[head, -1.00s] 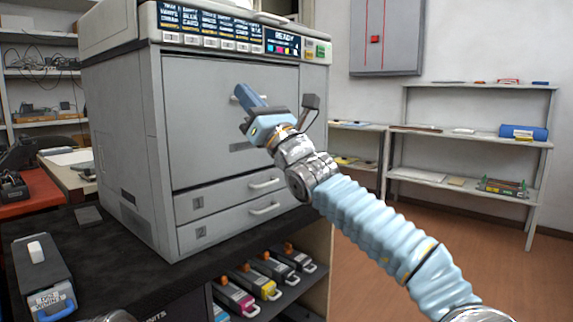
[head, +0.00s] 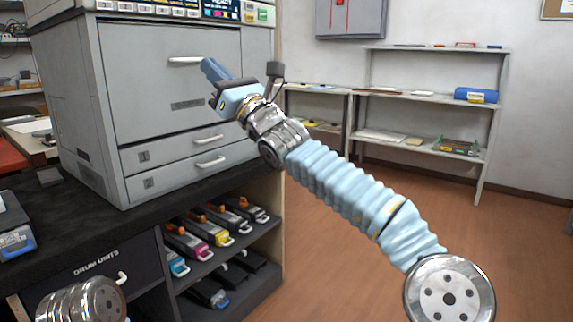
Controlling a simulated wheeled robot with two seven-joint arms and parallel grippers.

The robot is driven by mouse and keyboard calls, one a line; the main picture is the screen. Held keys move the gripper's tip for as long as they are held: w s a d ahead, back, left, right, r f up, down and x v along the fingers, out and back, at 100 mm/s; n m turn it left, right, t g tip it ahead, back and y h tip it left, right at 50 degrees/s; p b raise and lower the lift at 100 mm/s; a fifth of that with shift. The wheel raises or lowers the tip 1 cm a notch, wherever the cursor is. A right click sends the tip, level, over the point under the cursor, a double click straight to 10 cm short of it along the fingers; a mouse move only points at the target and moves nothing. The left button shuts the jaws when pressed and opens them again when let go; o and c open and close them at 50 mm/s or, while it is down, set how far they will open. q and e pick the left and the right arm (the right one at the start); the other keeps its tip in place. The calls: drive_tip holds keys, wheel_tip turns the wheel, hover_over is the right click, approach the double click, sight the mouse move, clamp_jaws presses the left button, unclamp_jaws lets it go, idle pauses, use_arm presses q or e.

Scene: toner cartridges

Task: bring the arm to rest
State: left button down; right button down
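My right arm comes in from the lower right in a pale blue ribbed sleeve. Its gripper (head: 212,80) is in front of the large grey printer's closed front door (head: 150,95), near the white door handle (head: 186,60). I cannot tell whether the fingers touch the door or whether they are open or shut. No held object shows clearly. Of my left arm only a metal joint shows at the bottom left; its gripper is not in view.
The printer stands on a dark counter (head: 75,222). Toner cartridges, among them a yellow one (head: 218,238) and a magenta one (head: 190,244), lie on the shelf below. A grey cartridge unit (head: 12,228) is at the left edge. Wall shelves (head: 415,94) stand behind; open floor is at right.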

drive_tip(key=w+a+f+n+g+h+p, duration=0.1)
drive_tip(key=w+a+f+n+g+h, duration=0.15)
drive_tip(key=f, duration=1.05)
drive_tip(key=w+a+f+n+g+h, duration=0.2)
drive_tip(key=f+n+h, duration=0.15)
drive_tip(key=f, duration=0.85)
drive_tip(key=s+d+f+n+g+h+p, duration=0.1)
drive_tip(key=s+d+f+n+g+h, duration=0.2)
drive_tip(key=f, duration=1.1)
drive_tip(key=s+d+f+n+h+p, duration=0.1)
drive_tip(key=d+f+n+h, duration=0.35)
drive_tip(key=f, duration=0.95)
drive_tip(key=s+d+f+n+g+h+p, duration=0.1)
drive_tip(key=s+d+f, duration=0.45)
drive_tip(key=f, duration=0.25)
drive_tip(key=s+d+f+n+g+h, duration=0.1)
drive_tip(key=s+d+f+n+g, duration=0.1)
drive_tip(key=s+d+f, duration=0.45)
drive_tip(key=s+d+f+n+g, duration=0.1)
drive_tip(key=s+d+f+n, duration=0.1)
drive_tip(key=s, duration=0.4)
drive_tip(key=s+d+f+n+g+p, duration=0.1)
drive_tip(key=s+d+f+n, duration=0.1)
drive_tip(key=s+d+f, duration=0.2)
drive_tip(key=s+d+f+n+g+h, duration=0.1)
drive_tip(key=s+d+f+n, duration=0.1)
drive_tip(key=s+d, duration=0.3)
drive_tip(key=s+f, duration=0.1)
drive_tip(key=s, duration=0.3)
drive_tip(key=shift+s, duration=0.25)
